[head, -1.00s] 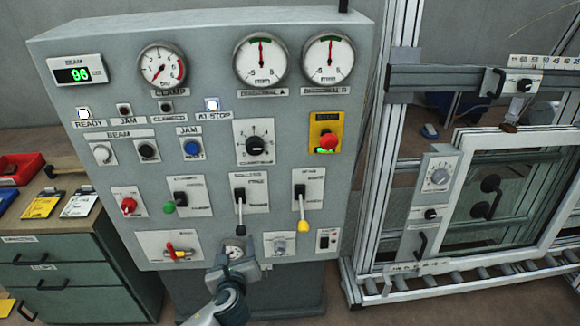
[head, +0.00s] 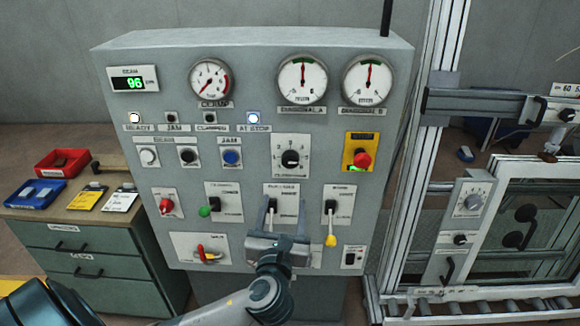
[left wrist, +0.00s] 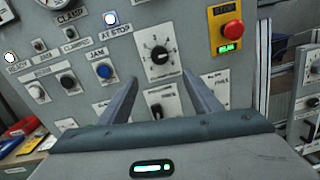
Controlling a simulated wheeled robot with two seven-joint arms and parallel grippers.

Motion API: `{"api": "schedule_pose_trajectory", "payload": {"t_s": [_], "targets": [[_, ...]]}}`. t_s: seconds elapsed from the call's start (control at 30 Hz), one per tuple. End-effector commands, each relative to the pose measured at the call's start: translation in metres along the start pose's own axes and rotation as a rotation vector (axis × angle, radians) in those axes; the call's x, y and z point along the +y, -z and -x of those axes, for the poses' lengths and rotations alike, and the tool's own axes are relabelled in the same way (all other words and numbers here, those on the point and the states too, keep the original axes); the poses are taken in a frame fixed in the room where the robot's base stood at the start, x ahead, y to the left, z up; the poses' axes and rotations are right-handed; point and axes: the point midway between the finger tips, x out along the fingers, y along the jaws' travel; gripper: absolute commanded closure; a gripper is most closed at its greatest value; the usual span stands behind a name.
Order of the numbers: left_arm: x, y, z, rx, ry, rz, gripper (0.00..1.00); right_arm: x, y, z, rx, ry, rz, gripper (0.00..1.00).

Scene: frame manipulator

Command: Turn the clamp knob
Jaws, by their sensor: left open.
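The knob that looks like the clamp knob (head: 290,158) is a round black dial on a white scale plate, mid-panel on the grey control cabinet (head: 330,240). Its label is too small to read surely. It also shows in the left wrist view (left wrist: 158,54), just beyond and between the fingertips. My left gripper (head: 282,213) is open and empty, below the dial, in front of a black lever switch (head: 271,203) that it partly hides. In the left wrist view my left gripper (left wrist: 158,84) has both fingers apart, pointing toward the panel. My right gripper is not in view.
A red stop button (head: 362,158) on a yellow plate sits right of the dial. A drawer cabinet (head: 85,235) stands left, a metal frame rig (head: 415,200) right.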

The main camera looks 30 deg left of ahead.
Motion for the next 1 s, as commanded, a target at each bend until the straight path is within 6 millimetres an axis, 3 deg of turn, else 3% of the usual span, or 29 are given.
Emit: {"api": "schedule_pose_trajectory", "payload": {"t_s": [0.27,0.8,1.0], "targets": [[0.001,-0.003,-0.031,-0.001,-0.003,-0.001,0.42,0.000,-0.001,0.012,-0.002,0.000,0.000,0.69],[0.001,-0.003,-0.127,0.000,-0.003,0.000,0.42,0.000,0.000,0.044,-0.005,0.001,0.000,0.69],[0.001,-0.002,-0.154,0.000,-0.003,0.000,0.42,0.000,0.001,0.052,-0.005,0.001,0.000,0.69]]}}
